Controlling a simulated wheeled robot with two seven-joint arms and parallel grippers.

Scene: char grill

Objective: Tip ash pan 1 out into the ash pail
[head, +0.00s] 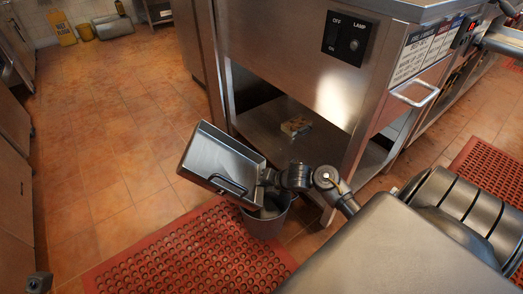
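The ash pan (222,158) is a shiny steel rectangular pan with a dark handle on its near wall. It is in the air and tilted, its open side partly facing me; I see no ash on its inner floor. My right gripper (266,180) appears shut on the pan at its right near corner; the fingers are small and partly hidden. The grey metal ash pail (265,224) stands on the floor below the gripper and the pan's near right corner. The pan and gripper hide much of its mouth.
Red perforated mats (195,255) lie in front. Tiled floor is clear to the left. A yellow floor sign (62,28) stands far back.

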